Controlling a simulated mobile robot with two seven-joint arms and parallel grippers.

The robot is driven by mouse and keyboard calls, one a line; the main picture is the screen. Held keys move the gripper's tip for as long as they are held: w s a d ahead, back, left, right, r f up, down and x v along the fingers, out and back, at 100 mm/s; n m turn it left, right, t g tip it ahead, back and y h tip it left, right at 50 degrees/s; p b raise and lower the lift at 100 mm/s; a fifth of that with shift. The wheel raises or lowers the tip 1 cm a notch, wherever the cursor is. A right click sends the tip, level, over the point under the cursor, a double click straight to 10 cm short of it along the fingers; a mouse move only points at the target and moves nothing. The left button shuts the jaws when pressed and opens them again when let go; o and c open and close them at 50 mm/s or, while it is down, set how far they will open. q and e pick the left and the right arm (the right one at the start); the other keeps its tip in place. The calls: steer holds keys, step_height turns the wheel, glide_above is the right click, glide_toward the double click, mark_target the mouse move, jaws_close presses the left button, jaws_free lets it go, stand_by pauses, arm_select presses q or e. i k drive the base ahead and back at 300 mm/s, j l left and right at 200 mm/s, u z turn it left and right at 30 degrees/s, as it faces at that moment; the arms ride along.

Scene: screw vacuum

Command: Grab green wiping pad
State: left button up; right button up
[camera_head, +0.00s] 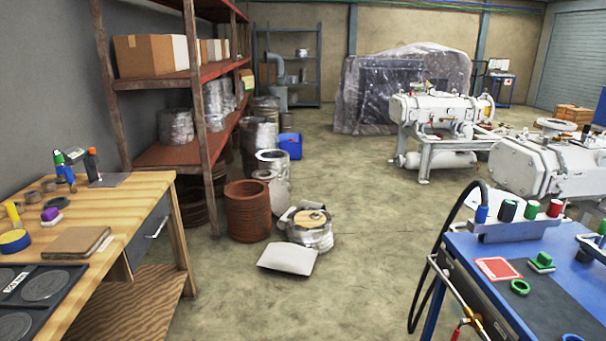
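A small green block-like piece with a raised top, which looks like the green wiping pad (541,262), lies on the dark mat (556,306) on top of the blue cart (462,243) at the lower right. A green ring (520,287) lies just in front of it, slightly left. A red square piece with a pale border (497,269) lies to its left. Neither of my grippers is in view.
A rack with colored-capped items (520,226) stands along the cart's back edge. A black hose (437,247) loops off its left side. A wooden workbench (143,199) with tools stands at left. Open floor (356,260) lies between them, with a drum (310,229) and pale sheet.

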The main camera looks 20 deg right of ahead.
mark_target(543, 264)
steer(key=i+z, duration=0.35)
steer(key=i, duration=0.15)
steer(key=i+z, duration=0.55)
steer(key=z, duration=0.3)
steer(key=i+j+z, duration=0.15)
steer(key=z, duration=0.3)
steer(key=i+j+z, duration=0.15)
steer(key=z, duration=0.3)
steer(key=i+j+z, duration=0.1)
steer(key=j+z, duration=0.15)
steer(key=z, duration=0.2)
steer(key=j+z, duration=0.25)
steer(key=z, duration=0.2)
steer(key=i+j+z, duration=0.1)
steer(key=j+z, duration=0.2)
steer(key=z, duration=0.15)
steer(key=j+z, duration=0.25)
steer(key=z, duration=0.2)
